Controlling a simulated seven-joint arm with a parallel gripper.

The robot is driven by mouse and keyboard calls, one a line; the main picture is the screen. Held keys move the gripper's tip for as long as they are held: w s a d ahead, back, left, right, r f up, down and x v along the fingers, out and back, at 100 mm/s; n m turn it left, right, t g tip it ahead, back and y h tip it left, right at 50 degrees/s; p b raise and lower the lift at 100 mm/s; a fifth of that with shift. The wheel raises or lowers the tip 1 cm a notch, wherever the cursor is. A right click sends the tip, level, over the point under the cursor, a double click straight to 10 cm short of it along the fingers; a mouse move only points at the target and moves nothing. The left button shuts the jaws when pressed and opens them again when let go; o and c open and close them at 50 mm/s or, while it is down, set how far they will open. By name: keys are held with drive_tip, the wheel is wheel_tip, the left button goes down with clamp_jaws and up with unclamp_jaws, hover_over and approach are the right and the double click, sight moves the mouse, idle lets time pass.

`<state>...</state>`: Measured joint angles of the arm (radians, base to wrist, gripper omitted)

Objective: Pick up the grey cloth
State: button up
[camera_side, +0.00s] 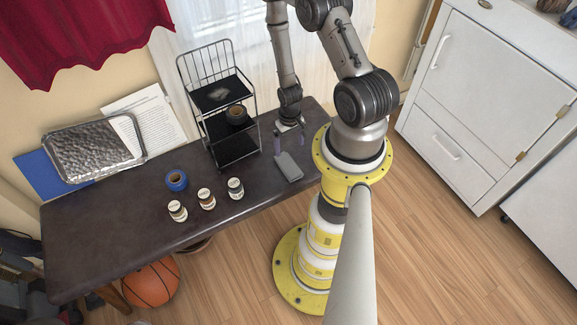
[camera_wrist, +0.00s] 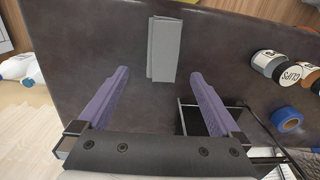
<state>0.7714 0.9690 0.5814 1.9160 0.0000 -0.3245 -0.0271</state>
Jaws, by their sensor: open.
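The grey cloth (camera_side: 289,166) lies folded flat on the dark table (camera_side: 110,235), near its right end in the side view. In the wrist view the cloth (camera_wrist: 164,50) is a narrow folded rectangle lying ahead of the fingertips, roughly centred between them. My gripper (camera_side: 289,142) is open and empty, above the table and just behind the cloth in the side view. In the wrist view its two purple fingers (camera_wrist: 166,78) are spread wide apart. The fingers do not touch the cloth.
A black wire rack (camera_side: 222,95) with a dark roll on it stands left of my gripper. Several small labelled jars (camera_side: 206,199) and a blue tape roll (camera_side: 176,180) stand further left. A metal tray (camera_side: 95,150) leans at the back left. The table around the cloth is clear.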

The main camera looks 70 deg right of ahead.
hover_over(289, 164)
drive_tip(key=f, duration=0.4)
drive_tip(key=shift+d+f, duration=0.25)
drive_tip(key=shift+d, duration=0.05)
drive_tip(key=shift+w+a+f, duration=0.1)
drive_tip(key=shift+a+f, duration=0.05)
drive_tip(key=shift+f, duration=1.2)
drive_tip(key=shift+a+f, duration=0.15)
drive_tip(key=shift+f, duration=1.15)
drive_tip(key=shift+c, duration=0.3)
drive_tip(key=c, duration=1.3)
drive_tip(key=shift+o, duration=0.2)
drive_tip(key=shift+r, duration=0.15)
wheel_tip(289, 164, up, 10)
